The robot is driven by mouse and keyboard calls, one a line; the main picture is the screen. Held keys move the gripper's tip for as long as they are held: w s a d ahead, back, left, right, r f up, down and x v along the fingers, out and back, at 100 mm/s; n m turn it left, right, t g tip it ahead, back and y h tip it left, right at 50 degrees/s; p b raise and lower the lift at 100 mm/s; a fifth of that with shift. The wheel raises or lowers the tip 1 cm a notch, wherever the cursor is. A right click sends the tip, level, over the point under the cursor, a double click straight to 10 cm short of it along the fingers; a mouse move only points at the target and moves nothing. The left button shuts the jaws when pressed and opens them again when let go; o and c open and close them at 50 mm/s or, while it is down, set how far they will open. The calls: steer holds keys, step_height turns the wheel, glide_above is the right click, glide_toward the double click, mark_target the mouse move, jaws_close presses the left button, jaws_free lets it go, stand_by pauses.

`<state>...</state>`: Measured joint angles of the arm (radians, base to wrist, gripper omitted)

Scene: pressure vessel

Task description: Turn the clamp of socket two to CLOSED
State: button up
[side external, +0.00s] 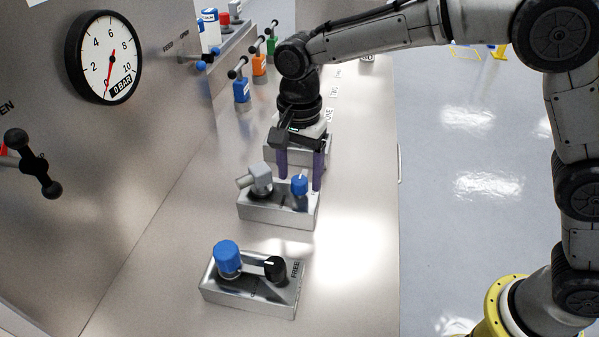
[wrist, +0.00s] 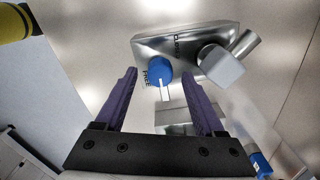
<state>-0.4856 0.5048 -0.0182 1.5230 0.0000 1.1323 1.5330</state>
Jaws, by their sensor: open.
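A blue clamp knob (side external: 299,182) sits at the right end of a metal socket block (side external: 276,213) with a grey elbow fitting (side external: 261,178) plugged in at its left. My gripper (side external: 299,187) points down at this block, with its purple fingers open on either side of the knob. In the wrist view the blue knob (wrist: 158,70) lies between the fingertips (wrist: 161,74). Its white pointer is close to the FREE label (wrist: 146,79); a partly readable label is on the far side. I cannot read a socket number on this block or tell whether the fingers touch the knob.
A nearer block (side external: 250,288) carries a blue cap (side external: 227,257) and a black knob (side external: 275,268) labelled FREE. Another block (side external: 322,151) stands behind my gripper. Several T-handled plugs are farther back. A gauge (side external: 104,57) on the left vessel reads near zero. The bench's right side is clear.

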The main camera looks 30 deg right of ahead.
steer(key=shift+f, duration=0.25)
jaws_close()
